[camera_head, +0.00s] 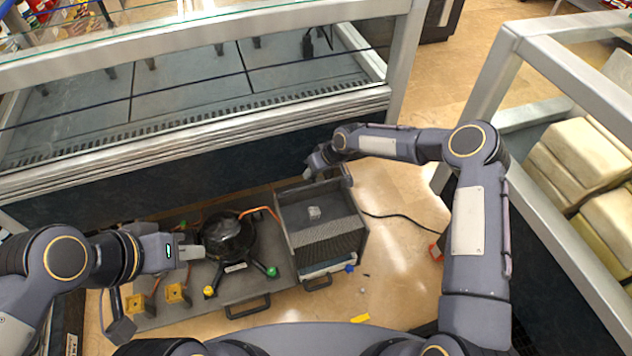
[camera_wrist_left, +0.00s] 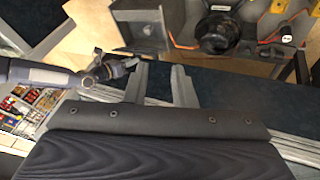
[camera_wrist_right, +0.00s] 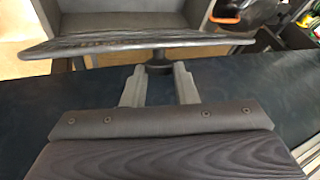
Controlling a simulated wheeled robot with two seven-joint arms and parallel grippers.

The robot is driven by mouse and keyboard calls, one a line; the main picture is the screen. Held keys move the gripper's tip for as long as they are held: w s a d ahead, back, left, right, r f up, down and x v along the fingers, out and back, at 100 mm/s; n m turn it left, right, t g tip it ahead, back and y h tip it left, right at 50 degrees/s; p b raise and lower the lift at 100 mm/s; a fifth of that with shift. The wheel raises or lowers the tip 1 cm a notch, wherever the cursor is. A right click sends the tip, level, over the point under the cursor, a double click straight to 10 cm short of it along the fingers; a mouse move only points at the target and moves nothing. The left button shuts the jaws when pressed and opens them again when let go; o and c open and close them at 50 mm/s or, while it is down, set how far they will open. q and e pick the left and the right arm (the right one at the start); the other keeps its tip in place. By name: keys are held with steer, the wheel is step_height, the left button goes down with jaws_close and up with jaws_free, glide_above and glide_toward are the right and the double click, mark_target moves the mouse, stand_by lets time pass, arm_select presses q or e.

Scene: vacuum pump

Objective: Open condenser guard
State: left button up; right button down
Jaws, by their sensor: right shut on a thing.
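The condenser housing (camera_head: 348,215) is a grey open-topped box at the right end of the pump's base, with ribbed fins at its front. The guard (camera_wrist_right: 100,43) is a dark flat panel, seen nearly edge-on in the right wrist view, standing away from the grey box behind it. My right gripper (camera_wrist_right: 158,88) is shut on the guard's round knob (camera_wrist_right: 157,68). In the head view my right gripper (camera_head: 314,164) is at the housing's far edge. My left gripper (camera_head: 196,252) is open and empty, left of the black pump (camera_head: 228,235); its parted fingers show in the left wrist view (camera_wrist_left: 160,80).
The grey base plate (camera_head: 215,285) carries yellow fittings (camera_head: 175,293) and an orange hose (camera_head: 262,210). A display case (camera_head: 200,130) stands close behind. Another case (camera_head: 560,75) stands at the right. A black cable (camera_head: 400,215) crosses the open floor right of the housing.

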arm_select(q)
steer(key=w+f+m+g, duration=0.1)
steer(key=w+f+m+g+y, duration=0.1)
steer(key=w+m, duration=0.1)
steer(key=shift+f+m+g, duration=0.25)
steer(key=shift+m+g, duration=0.05)
steer(key=shift+g, duration=0.1)
jaws_close()
steer(key=w+d+f+m+y, duration=0.8)
steer(key=w+f+m+y, duration=0.25)
steer(key=w+m, duration=0.25)
steer(key=w+d+f+m+t+h, duration=0.3)
steer(key=d+f+m+t, duration=0.9)
steer(key=d+f+m, duration=0.55)
steer(key=w+a, duration=0.3)
steer(key=w, duration=0.9)
steer(key=shift+w+a, duration=0.25)
steer(key=shift+w, duration=0.05)
